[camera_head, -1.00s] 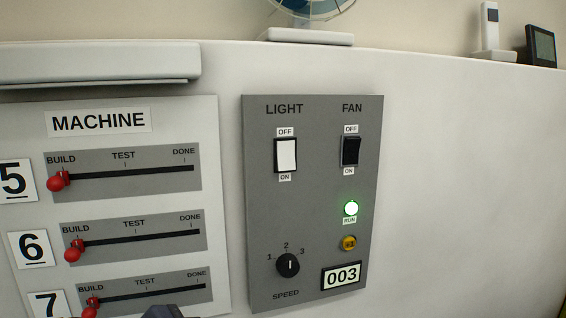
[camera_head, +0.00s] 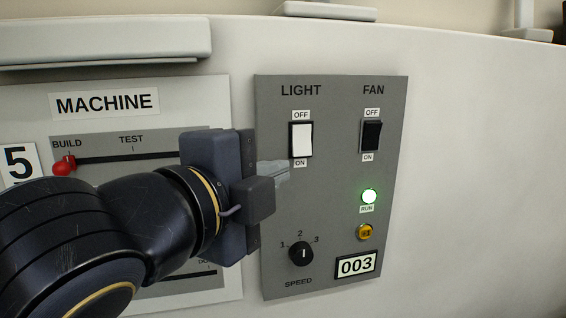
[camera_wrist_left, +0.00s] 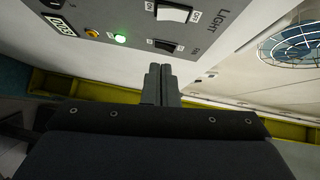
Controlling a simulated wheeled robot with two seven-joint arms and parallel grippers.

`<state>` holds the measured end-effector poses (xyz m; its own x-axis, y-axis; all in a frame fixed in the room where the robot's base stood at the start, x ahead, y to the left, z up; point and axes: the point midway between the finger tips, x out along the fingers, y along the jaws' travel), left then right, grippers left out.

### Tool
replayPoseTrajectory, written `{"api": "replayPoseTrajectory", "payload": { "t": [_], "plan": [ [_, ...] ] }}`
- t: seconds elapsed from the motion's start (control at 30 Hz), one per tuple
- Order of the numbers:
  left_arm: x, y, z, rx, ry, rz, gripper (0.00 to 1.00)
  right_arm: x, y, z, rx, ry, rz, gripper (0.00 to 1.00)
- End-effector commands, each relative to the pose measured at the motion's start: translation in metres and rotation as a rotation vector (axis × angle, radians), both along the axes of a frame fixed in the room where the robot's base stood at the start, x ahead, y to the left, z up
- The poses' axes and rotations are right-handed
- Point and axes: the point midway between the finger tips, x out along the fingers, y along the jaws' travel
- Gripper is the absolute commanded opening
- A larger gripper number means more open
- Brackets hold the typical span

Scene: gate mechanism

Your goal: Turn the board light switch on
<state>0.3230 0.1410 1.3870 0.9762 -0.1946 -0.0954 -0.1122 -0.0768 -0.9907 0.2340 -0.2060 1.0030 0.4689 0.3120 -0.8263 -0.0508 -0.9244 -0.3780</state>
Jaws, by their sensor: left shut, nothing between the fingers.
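The white light switch (camera_head: 301,139) is a rocker on the grey panel, between an OFF label above and an ON label below. It also shows at the top of the left wrist view (camera_wrist_left: 174,13). My left gripper (camera_head: 281,173) is shut and empty, its fingertips just below and left of the light switch, near the ON label. In the left wrist view its closed fingers (camera_wrist_left: 159,72) point toward the panel. I cannot tell whether they touch it. My right gripper is not in view.
The black fan switch (camera_head: 371,136) is right of the light switch. Below are a lit green RUN lamp (camera_head: 369,196), a yellow button (camera_head: 365,232), a speed knob (camera_head: 301,253) and a 003 display (camera_head: 356,265). The machine panel (camera_head: 205,93) with red-handled sliders is left, partly behind my arm.

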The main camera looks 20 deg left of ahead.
Motion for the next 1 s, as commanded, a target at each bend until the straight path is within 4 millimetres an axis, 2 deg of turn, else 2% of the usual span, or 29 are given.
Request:
{"api": "replayPoseTrajectory", "payload": {
  "t": [0.43,0.5,0.7,1.0],
  "plan": [
    [0.089,-0.016,-0.010,-0.001,0.008,0.004,0.00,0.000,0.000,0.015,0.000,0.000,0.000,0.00],
    [0.099,-0.011,-0.010,-0.002,0.007,0.003,0.00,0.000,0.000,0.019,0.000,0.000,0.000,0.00],
    [0.116,0.002,-0.014,-0.002,0.005,0.000,0.00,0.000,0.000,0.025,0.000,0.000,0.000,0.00],
    [0.121,0.005,-0.016,-0.002,0.003,-0.001,0.00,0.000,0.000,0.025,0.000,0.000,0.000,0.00]
  ]
}}
